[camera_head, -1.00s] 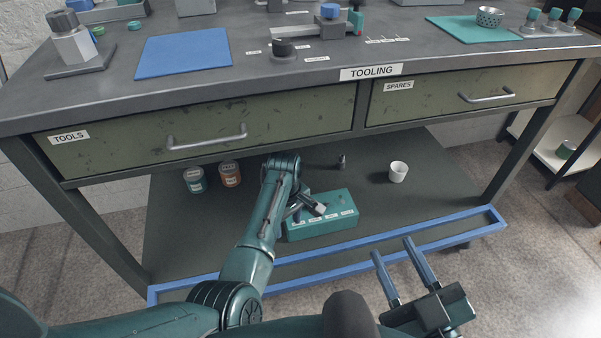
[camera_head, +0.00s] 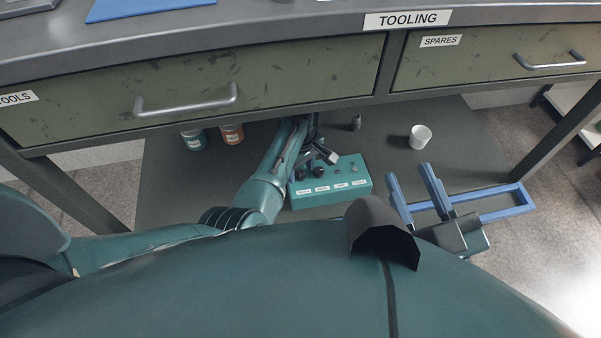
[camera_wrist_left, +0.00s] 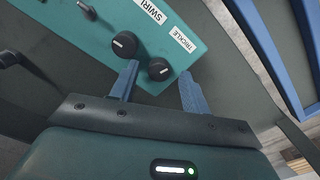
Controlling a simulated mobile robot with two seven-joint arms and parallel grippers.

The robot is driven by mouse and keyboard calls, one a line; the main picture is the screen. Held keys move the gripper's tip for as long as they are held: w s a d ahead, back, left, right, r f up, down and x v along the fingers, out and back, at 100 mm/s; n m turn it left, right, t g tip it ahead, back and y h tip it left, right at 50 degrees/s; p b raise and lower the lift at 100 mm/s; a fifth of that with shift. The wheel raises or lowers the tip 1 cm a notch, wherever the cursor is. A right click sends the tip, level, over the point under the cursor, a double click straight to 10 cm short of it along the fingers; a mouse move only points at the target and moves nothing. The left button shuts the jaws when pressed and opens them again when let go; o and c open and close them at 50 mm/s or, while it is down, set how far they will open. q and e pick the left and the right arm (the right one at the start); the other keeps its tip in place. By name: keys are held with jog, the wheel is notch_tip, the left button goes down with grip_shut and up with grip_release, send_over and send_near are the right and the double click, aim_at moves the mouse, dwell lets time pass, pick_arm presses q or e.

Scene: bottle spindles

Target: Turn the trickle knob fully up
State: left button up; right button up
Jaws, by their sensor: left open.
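A teal control box (camera_head: 335,195) with several labelled knobs sits on the lower shelf under the bench. In the left wrist view its black trickle knob (camera_wrist_left: 159,69) has a white pointer mark and sits beside the TRICKLE label. The black swirl knob (camera_wrist_left: 124,44) is next to it. My left gripper (camera_wrist_left: 158,70) is open, with a fingertip on either side of the trickle knob; I cannot tell whether they touch it. In the head view my left gripper (camera_head: 318,155) is over the left part of the box, partly hiding it. My right gripper (camera_head: 408,182) is open and empty.
Two jars, one teal (camera_head: 193,139) and one orange (camera_head: 232,133), stand left on the shelf. A white cup (camera_head: 420,136) and a small dark object (camera_head: 356,122) stand to the right.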

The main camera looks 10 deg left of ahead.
pick_arm(q)
jog(key=shift+f, duration=0.5)
jog(key=shift+c, duration=0.4)
jog(key=c, duration=0.9)
